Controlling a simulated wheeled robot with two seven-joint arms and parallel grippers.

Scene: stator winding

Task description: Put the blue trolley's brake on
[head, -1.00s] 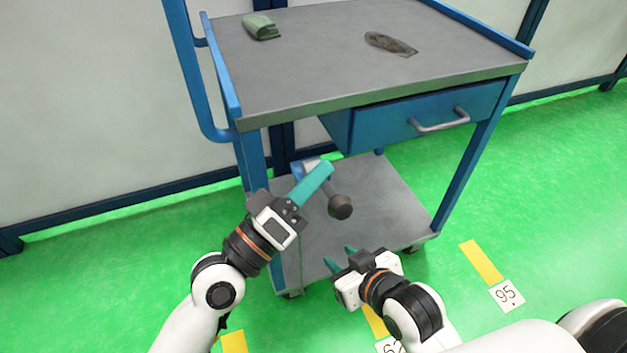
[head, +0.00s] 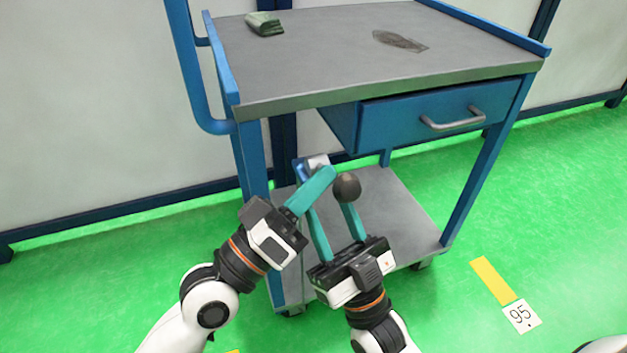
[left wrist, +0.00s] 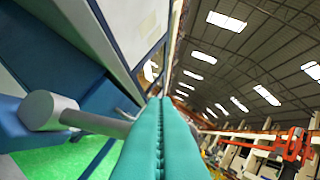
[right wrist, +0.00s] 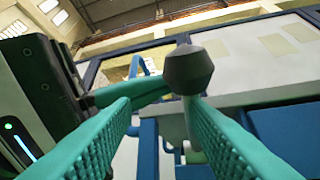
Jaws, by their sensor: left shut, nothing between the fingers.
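The blue trolley (head: 254,150) stands in front of me. Its brake lever has a grey hub (head: 317,161) on a blue bracket below the top and a dark round knob (head: 347,187). My left gripper (head: 326,174) is shut and empty, its fingers across the lever's rod and hiding part of it. The left wrist view shows the hub (left wrist: 45,110) and the rod running behind the fingers. My right gripper (head: 330,208) is open below the knob, fingers pointing up. In the right wrist view the knob (right wrist: 188,68) is by the right-hand fingertip; I cannot tell if they touch.
The drawer (head: 435,115) with its grey handle is right of the lever. A grey lower shelf (head: 395,205) lies behind my right gripper. A folded green cloth (head: 264,23) and a dark flat item (head: 400,41) lie on top.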

